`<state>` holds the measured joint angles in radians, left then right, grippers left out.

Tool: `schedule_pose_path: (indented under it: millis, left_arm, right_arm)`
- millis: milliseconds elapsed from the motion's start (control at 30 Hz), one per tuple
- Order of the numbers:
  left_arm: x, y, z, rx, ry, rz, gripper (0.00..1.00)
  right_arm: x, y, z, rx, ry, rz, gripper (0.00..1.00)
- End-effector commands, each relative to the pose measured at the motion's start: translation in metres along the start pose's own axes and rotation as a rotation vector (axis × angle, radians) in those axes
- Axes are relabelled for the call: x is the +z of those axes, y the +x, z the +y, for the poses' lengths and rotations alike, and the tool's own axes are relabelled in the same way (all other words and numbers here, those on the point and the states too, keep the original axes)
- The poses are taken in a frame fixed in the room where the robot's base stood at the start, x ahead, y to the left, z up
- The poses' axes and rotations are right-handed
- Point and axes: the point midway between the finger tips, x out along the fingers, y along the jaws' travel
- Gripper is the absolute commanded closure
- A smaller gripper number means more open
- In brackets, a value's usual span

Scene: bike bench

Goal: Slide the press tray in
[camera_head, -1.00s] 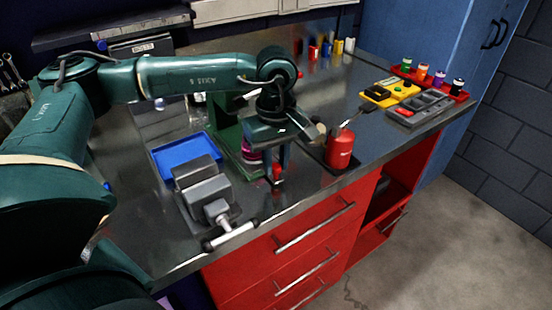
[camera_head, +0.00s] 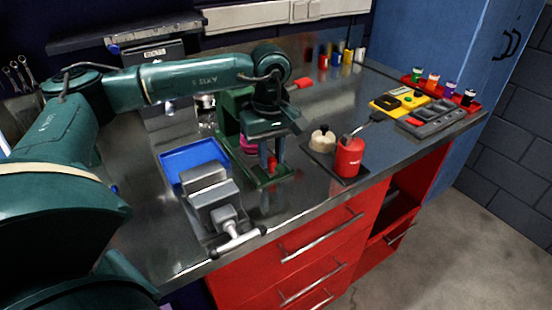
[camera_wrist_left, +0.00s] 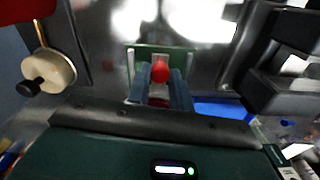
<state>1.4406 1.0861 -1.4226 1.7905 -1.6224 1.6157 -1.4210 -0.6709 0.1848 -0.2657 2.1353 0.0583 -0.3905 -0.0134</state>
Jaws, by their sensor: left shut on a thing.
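The green press (camera_head: 231,112) stands in the middle of the bench, partly behind my left arm. Its flat green base (camera_head: 280,174) reaches toward the front edge. My left gripper (camera_head: 271,160) points down in front of the press, its two fingers closed on a small red knob (camera_head: 272,164). In the left wrist view the red knob (camera_wrist_left: 160,72) sits between the fingertips, with a green plate (camera_wrist_left: 178,58) behind it. A magenta part (camera_head: 247,144) shows inside the press. The tray itself is mostly hidden by the gripper. My right gripper is not in view.
A grey vise (camera_head: 211,192) stands left of the gripper, with a blue tray (camera_head: 180,157) behind it. A red can (camera_head: 349,157) and a cream round pot (camera_head: 321,139) stand close on the right. A yellow case (camera_head: 392,106) lies farther right.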

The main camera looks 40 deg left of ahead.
Motion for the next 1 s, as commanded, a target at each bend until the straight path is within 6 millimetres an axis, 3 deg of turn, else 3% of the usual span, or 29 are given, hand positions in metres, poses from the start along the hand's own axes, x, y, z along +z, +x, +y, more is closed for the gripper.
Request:
schedule_pose_path:
  millis: [100,133,400,733,1000]
  left_arm:
    - [0.000,-0.001,0.000,0.001,0.002,0.001,1.00]
    - [0.001,-0.001,0.000,0.001,0.002,0.001,0.77]
    - [0.001,0.000,0.000,0.000,0.002,0.000,0.57]
    - [0.001,-0.008,0.001,0.003,0.001,0.000,0.57]
    - [0.001,-0.061,0.001,0.006,0.001,0.002,0.57]
  right_arm:
    - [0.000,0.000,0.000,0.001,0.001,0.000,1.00]
    - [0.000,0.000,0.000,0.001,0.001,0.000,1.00]
    - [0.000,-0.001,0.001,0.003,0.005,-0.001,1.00]
    - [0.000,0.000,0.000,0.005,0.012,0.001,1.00]
    - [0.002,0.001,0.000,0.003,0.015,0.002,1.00]
